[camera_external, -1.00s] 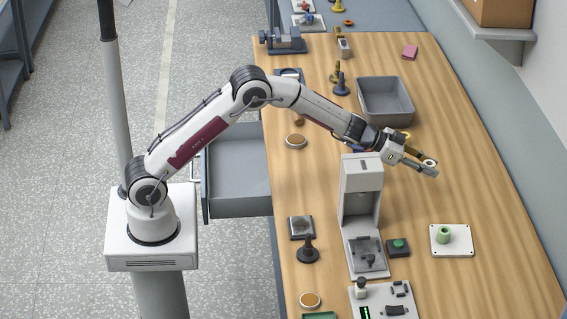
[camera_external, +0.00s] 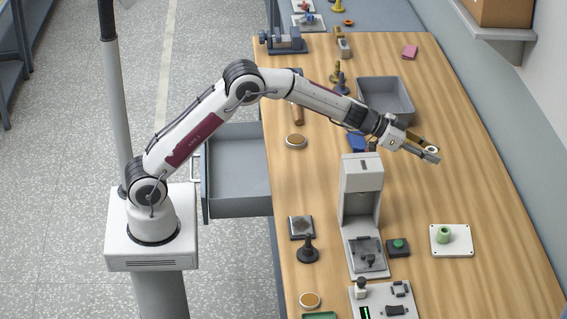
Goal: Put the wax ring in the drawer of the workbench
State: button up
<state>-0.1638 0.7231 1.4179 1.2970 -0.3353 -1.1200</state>
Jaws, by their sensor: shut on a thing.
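My gripper (camera_external: 429,154) is above the right part of the workbench (camera_external: 480,190), beyond the grey press-like stand. It is shut on a small amber-brown piece (camera_external: 421,140), seen at a slant between the fingers; I take it for the wax ring, but its shape is largely hidden. The grey drawer (camera_external: 240,206) stands pulled out from the left side of the workbench. Its visible floor is bare. My gripper is well to the right of the drawer, apart from it.
The grey stand (camera_external: 362,180) rises between my gripper and the drawer. A grey bin (camera_external: 386,83) is behind my forearm. Round brown-topped tins (camera_external: 296,141) (camera_external: 310,300) lie near the left edge. A white plate (camera_external: 465,240) holds a green piece. The right side of the bench is mostly clear.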

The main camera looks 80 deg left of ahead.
jog(key=s+a+f, duration=0.1)
jog(key=s+a, duration=2.4)
jog(key=a, duration=0.1)
jog(key=s+a, duration=0.3)
jog(key=s, duration=1.3)
jog(key=s+d, duration=0.3)
jog(key=s, duration=0.5)
jog(key=s+d, duration=0.3)
jog(key=s, duration=0.6)
notch_tip(320, 180, down, 12)
jog(key=shift+w, duration=0.3)
jog(key=shift+f, duration=0.15)
jog(key=shift+f, duration=2.8)
jog(key=shift+f, duration=0.15)
jog(key=shift+f, duration=1.9)
